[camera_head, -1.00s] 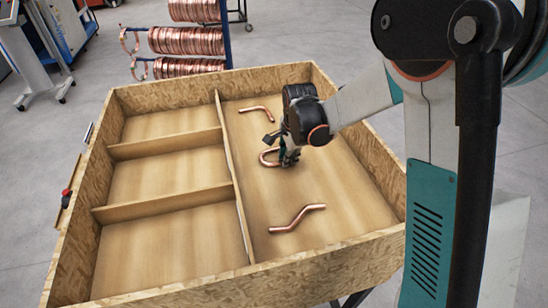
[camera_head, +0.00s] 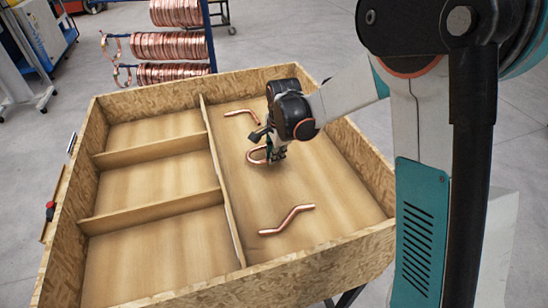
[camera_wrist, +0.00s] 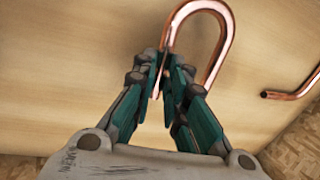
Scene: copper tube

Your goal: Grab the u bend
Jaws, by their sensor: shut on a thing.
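The copper u bend (camera_head: 256,156) is in the large right compartment of the wooden box, partly hidden behind my gripper (camera_head: 275,158) in the head view. In the wrist view, the u bend (camera_wrist: 226,38) curves away at the top, with its round end up and one leg running down between the fingers. My gripper (camera_wrist: 169,82) is shut on that leg, and the other leg lies free to the right. I cannot tell whether the u bend touches the floor of the box.
An L-shaped copper tube (camera_head: 243,112) lies behind the gripper and an S-shaped tube (camera_head: 287,220) in front of it. The wooden box (camera_head: 300,272) has high walls and a long divider (camera_head: 222,180). Its left compartments are empty.

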